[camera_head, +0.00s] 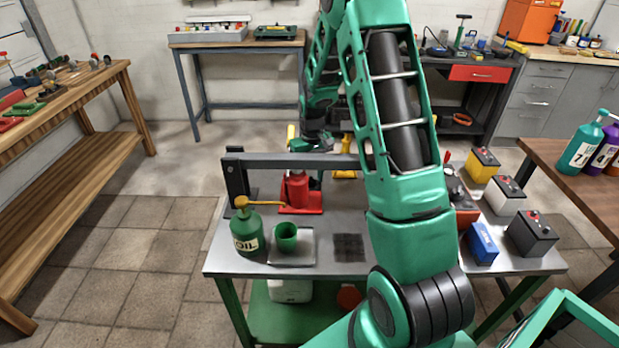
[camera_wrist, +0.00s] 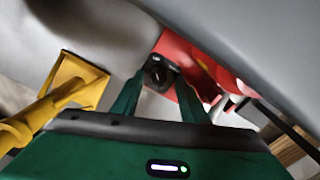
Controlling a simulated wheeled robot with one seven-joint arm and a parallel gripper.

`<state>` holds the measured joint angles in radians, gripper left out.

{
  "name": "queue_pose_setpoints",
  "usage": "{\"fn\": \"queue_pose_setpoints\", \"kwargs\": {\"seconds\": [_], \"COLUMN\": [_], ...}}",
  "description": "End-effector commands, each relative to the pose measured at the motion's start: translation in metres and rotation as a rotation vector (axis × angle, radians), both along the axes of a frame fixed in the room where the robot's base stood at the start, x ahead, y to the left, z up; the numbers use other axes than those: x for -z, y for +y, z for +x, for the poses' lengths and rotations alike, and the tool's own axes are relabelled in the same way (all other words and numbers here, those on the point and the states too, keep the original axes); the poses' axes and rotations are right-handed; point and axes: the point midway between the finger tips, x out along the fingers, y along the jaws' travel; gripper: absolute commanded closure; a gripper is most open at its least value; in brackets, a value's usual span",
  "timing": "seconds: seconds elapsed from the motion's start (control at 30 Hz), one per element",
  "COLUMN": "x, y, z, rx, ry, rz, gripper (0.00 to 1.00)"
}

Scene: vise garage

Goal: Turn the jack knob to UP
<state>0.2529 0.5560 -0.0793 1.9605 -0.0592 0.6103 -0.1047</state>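The red jack (camera_head: 297,192) stands on the grey metal workbench, under a grey bar. Part of its red body (camera_wrist: 181,62) shows in the wrist view. A dark knob (camera_wrist: 158,73) with a round face sits beside the red body. My gripper (camera_wrist: 162,82) has its two green fingers apart, with the knob in line with the gap between their tips. I cannot tell whether either finger touches it. Any UP marking is too small to read.
A grey bar (camera_head: 300,161) crosses above the jack. A yellow stand (camera_head: 347,152) is behind it; it also shows in the wrist view (camera_wrist: 60,98). A green oil can (camera_head: 247,232) and green cup (camera_head: 286,237) stand in front. Batteries (camera_head: 531,232) are at the right.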

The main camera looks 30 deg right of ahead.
Motion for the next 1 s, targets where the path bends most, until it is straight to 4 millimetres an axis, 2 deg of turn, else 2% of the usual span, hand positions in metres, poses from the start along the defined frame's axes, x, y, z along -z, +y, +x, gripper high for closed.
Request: {"fn": "queue_pose_setpoints", "kwargs": {"seconds": [0.23, 0.37, 0.8, 1.0], "x": [0.0, -0.007, -0.083, -0.103], "y": [-0.001, -0.002, -0.001, -0.001], "z": [-0.001, 0.0, 0.002, 0.002], "rx": [0.003, 0.004, 0.003, 0.002], "ry": [0.002, 0.0, -0.001, 0.002], "rz": [-0.002, -0.002, -0.002, -0.001], "gripper": [0.6, 0.6, 0.6, 0.6]}}
